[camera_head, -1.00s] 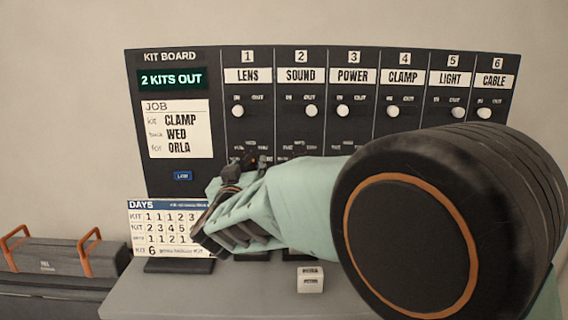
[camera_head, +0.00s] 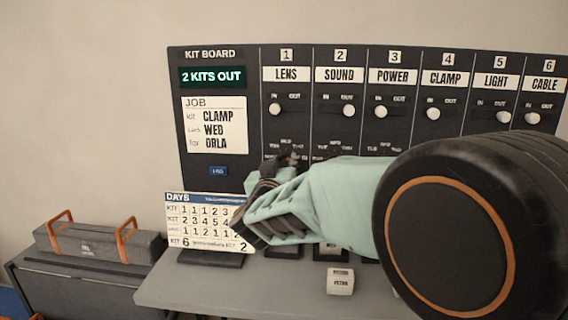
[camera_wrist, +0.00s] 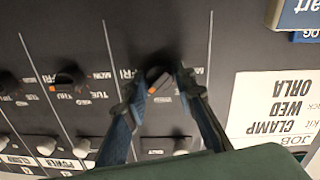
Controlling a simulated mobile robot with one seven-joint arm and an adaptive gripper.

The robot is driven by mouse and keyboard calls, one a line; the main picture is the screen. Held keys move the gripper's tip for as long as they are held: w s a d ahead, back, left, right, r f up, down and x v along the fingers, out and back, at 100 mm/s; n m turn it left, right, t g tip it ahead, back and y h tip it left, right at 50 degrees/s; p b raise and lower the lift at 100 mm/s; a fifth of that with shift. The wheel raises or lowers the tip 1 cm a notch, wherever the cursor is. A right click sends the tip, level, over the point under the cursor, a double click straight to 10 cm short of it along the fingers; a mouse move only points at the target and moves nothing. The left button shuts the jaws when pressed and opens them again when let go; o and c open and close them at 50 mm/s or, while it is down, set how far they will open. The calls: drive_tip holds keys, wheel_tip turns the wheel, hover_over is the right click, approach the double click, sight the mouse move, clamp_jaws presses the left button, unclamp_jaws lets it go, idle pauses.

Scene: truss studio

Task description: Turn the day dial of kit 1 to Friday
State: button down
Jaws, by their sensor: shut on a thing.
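The black kit board (camera_head: 222,150) stands upright, with kit 1, LENS (camera_head: 286,75), as its leftmost kit column. My gripper (camera_head: 284,158) is at the lower part of that column. In the wrist view, where the board appears upside down, my gripper (camera_wrist: 160,88) is shut on the black kit 1 day dial (camera_wrist: 157,76), one finger on each side. The dial's orange mark (camera_wrist: 152,90) points down and left in that picture. The FRI label (camera_wrist: 126,73) is left of the dial. The label at the mark is hidden by a finger.
The job card (camera_head: 215,125) reads CLAMP, WED, ORLA. A DAYS chart (camera_head: 200,216) stands below it, partly behind my gripper. A small white block (camera_head: 340,281) is on the grey table (camera_head: 240,290). The kit 2 dial (camera_wrist: 68,78) is beside the held one. A toolbox (camera_head: 100,243) stands at left.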

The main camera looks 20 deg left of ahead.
drive_tip(key=shift+m, duration=0.3)
drive_tip(key=m+b, duration=0.2)
drive_tip(key=m, duration=0.2)
drive_tip(key=shift+b, duration=0.3)
drive_tip(key=shift+m+g+b, duration=0.3)
drive_tip(key=shift+m+b, duration=0.55)
drive_tip(key=shift+m, duration=1.15)
drive_tip(key=c, duration=1.6)
unclamp_jaws()
drive_tip(key=shift+r, duration=0.1)
drive_tip(key=s+d, duration=0.2)
drive_tip(key=s, duration=1)
drive_tip(key=shift+d+r, duration=0.15)
drive_tip(key=shift+r, duration=0.2)
